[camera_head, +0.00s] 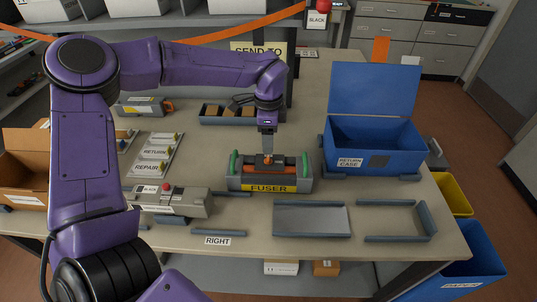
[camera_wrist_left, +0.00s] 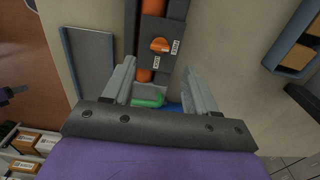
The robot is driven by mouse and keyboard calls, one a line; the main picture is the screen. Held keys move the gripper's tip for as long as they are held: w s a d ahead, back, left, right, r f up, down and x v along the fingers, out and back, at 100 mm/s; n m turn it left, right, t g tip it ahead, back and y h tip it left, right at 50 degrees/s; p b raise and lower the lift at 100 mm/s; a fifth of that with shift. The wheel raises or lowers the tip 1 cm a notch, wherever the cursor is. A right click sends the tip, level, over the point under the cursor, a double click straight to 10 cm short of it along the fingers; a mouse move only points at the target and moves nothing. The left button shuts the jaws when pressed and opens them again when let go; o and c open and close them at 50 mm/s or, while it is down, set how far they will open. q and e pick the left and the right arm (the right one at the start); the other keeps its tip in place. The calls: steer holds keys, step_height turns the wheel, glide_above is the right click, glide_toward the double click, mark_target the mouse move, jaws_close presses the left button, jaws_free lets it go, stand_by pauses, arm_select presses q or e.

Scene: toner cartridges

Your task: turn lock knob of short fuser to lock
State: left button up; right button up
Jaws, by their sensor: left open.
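The fuser (camera_head: 240,184), a grey unit with a yellow FUSER label, green end handles and an orange roller, sits on the table in the head view. Its orange lock knob (camera_wrist_left: 160,45) is on a dark block at the middle of the roller, with two small white tags beside it, too small to read. The knob also shows in the head view (camera_head: 267,160). My left gripper (camera_wrist_left: 161,76) is open and empty, pointing down above the fuser. Its fingertips are on either side of the fuser's line, with the knob beyond them in the wrist view. My right gripper is not in view.
A blue return case (camera_head: 372,133) with its lid up stands right of the fuser. A grey tray (camera_head: 311,220) and an empty bracket frame (camera_head: 400,238) are in front. A blue parts bin (camera_head: 212,115) stands behind.

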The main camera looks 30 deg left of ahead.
mark_target(268, 158)
arm_select(q)
step_height(268, 158, down, 7)
steer(key=shift+r+p, duration=0.1)
steer(key=shift+p, duration=0.5)
steer(key=shift+c, duration=0.3)
steer(key=c, duration=1)
